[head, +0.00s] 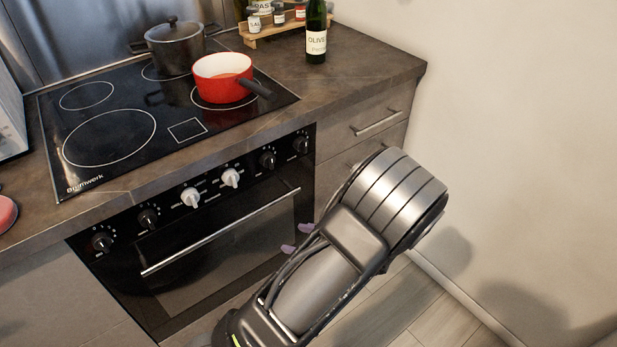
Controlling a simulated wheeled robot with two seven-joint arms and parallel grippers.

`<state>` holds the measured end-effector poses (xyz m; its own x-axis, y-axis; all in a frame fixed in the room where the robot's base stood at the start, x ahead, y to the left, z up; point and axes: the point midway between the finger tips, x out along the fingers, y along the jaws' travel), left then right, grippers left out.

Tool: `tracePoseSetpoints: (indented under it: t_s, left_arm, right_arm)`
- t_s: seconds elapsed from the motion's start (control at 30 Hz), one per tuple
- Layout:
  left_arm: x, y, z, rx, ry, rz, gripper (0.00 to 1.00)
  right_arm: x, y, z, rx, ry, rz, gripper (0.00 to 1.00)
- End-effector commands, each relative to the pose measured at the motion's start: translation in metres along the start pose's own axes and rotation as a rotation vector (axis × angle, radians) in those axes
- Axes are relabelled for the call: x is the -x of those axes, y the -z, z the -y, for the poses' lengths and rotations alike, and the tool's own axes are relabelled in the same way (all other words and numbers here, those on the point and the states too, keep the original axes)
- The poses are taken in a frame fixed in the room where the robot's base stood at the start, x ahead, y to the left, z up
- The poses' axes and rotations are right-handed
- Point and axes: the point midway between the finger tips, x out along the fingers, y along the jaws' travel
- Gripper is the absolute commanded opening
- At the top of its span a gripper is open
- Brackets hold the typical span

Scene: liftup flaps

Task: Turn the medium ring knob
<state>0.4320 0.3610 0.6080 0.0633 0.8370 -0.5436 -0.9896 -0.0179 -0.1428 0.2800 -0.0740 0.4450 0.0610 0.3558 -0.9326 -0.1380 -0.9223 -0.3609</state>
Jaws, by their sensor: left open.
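A row of knobs runs along the black oven front. From left to right they are a black knob (102,242), a second black knob (148,218), a white knob (190,196), a second white knob (230,177), then a black knob (267,160) and another black knob (300,145). Their markings are too small to tell which is for the medium ring. My left gripper (297,238) shows only as two purple fingertips, apart, in front of the oven's right side, below the knob row. My arm hides the rest of it. My right gripper is not in view.
The oven handle (222,232) sticks out below the knobs. On the hob (110,137) stand a dark lidded pot (175,47) and a red pan (223,78). A bottle (316,42) and spice rack (271,29) stand behind. A drawer handle (377,123) protrudes at right.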

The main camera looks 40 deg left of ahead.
Motion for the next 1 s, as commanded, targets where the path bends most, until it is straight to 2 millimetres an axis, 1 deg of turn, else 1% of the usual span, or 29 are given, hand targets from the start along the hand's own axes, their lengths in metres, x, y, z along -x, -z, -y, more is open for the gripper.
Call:
tracePoseSetpoints:
  t_s: [0.03,0.07,0.1,0.2,0.23,0.3,0.37,0.67,0.83,1.0]
  left_arm:
    - [0.009,-0.022,0.037,-0.027,0.107,0.119,0.55]
    - [0.018,-0.041,0.056,-0.039,0.159,0.189,0.55]
    - [0.032,-0.062,0.077,-0.048,0.219,0.272,0.55]
    - [0.063,-0.1,0.112,-0.057,0.322,0.424,0.55]
    - [0.07,-0.108,0.118,-0.057,0.341,0.453,0.55]
    - [0.081,-0.119,0.127,-0.056,0.369,0.498,0.55]
    - [0.085,-0.124,0.13,-0.056,0.379,0.513,0.55]
    - [0.085,-0.124,0.13,-0.057,0.377,0.513,0.55]
    - [0.076,-0.128,0.133,-0.056,0.375,0.513,0.55]
    - [0.056,-0.139,0.14,-0.056,0.373,0.512,0.55]
  right_arm:
    - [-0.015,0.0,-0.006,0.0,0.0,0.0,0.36]
    - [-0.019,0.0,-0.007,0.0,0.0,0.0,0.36]
    - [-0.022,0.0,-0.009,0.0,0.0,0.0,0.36]
    - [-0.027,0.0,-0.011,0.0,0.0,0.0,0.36]
    - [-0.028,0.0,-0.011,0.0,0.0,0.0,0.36]
    - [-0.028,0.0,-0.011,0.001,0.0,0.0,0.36]
    - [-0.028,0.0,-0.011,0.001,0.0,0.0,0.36]
    - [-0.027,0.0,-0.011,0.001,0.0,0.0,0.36]
    - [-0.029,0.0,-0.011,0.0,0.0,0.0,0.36]
    - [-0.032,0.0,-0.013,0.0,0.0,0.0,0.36]
